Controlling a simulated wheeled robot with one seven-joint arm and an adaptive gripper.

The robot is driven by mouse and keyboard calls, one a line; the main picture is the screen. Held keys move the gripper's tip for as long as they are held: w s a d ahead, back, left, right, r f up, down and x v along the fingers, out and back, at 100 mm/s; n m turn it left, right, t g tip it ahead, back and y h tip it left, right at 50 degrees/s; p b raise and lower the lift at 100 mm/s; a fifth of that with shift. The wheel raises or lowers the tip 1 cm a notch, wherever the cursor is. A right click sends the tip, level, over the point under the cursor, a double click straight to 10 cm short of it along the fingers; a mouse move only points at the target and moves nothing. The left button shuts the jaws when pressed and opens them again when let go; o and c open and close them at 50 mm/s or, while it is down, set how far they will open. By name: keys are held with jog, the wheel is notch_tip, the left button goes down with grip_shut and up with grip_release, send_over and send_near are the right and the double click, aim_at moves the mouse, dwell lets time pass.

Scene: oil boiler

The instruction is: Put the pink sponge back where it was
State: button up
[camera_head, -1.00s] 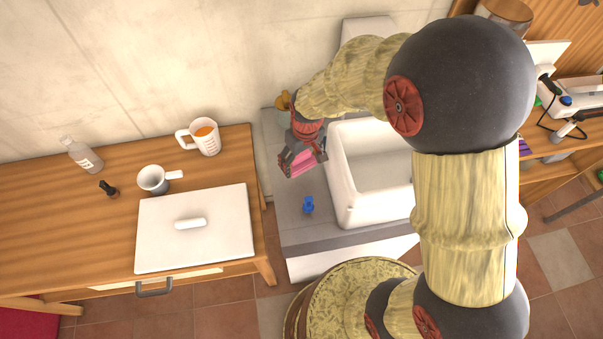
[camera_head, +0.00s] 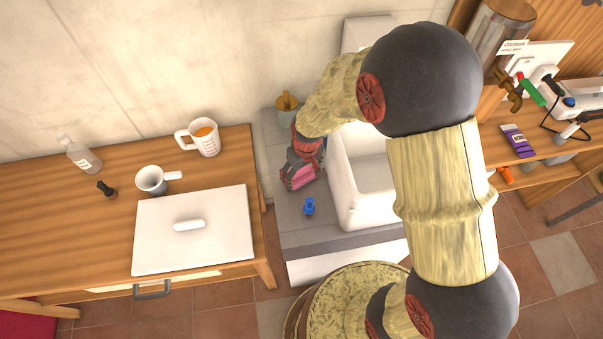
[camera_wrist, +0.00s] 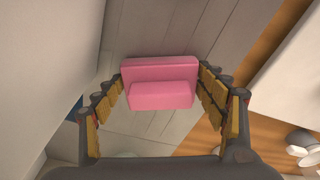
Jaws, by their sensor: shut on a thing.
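The pink sponge (camera_wrist: 160,84) is held between the two fingers of my gripper (camera_wrist: 160,90) in the wrist view. In the head view the sponge (camera_head: 303,176) shows as a small pink patch between the fingers of my gripper (camera_head: 301,180). My gripper is shut on it, over the grey counter (camera_head: 290,225) left of the white sink (camera_head: 350,203). I cannot tell whether the sponge touches the counter. My arm hides part of the sink.
A small blue object (camera_head: 309,206) is on the counter just in front of my gripper. A pot with a brown top (camera_head: 287,107) stands behind it. The wooden table (camera_head: 60,215) at left holds a measuring cup (camera_head: 203,139), a white mug (camera_head: 153,180) and a white board (camera_head: 195,245).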

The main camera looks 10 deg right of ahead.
aim_at(302, 171)
jog(key=o, duration=1.2)
jog(key=r, duration=0.2)
jog(key=r+p, duration=0.1)
jog(key=r, duration=0.2)
jog(key=s+r+p, duration=0.1)
jog(key=r, duration=0.1)
jog(key=shift+d+r, duration=0.2)
jog(key=shift+r, duration=0.15)
